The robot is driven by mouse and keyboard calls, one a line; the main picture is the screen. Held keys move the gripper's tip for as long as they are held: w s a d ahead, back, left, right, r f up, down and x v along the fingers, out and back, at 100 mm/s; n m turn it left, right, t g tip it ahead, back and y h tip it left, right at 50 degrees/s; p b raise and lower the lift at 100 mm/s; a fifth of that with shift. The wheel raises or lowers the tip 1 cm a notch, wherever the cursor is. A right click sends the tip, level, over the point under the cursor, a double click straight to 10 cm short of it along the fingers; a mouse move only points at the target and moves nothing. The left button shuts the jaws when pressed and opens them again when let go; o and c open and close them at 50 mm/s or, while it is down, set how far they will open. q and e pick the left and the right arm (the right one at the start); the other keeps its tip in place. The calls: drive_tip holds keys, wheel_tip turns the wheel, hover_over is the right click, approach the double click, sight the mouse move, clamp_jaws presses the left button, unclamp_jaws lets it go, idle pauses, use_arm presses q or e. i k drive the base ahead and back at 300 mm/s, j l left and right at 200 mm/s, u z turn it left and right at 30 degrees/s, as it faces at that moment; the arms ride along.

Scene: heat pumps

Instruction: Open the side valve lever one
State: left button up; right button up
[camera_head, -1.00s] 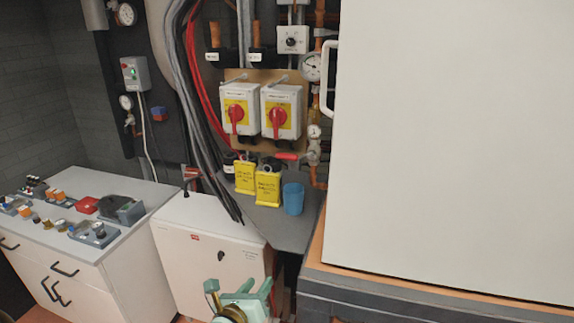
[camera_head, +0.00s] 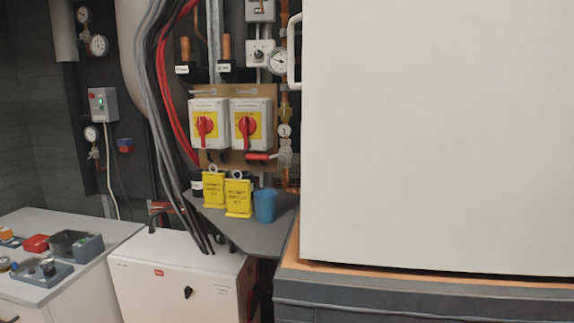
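A red lever handle (camera_head: 262,156) lies about level on the pipework just right of and below the two red-and-yellow rotary switches. A second red fitting (camera_head: 164,207) shows low behind the grey cables, above the white floor cabinet. No readable label tells which of these is side valve lever one. Neither of my grippers is in view, so nothing touches either red part.
Two yellow tags (camera_head: 238,198) and a blue cup (camera_head: 265,205) stand on a grey corner shelf (camera_head: 256,236). A large white cabinet (camera_head: 440,130) fills the right. The white floor cabinet (camera_head: 180,280) and a bench with parts (camera_head: 110,252) stand at lower left.

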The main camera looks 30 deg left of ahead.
sight(266, 157)
drive_tip(key=j+z, duration=0.3)
drive_tip(key=j, duration=0.15)
drive_tip(key=k+j+z, duration=0.1)
drive_tip(key=j+z, duration=0.2)
drive_tip(key=k+j+z, duration=0.15)
drive_tip(key=j+z, duration=0.15)
drive_tip(key=j, duration=0.2)
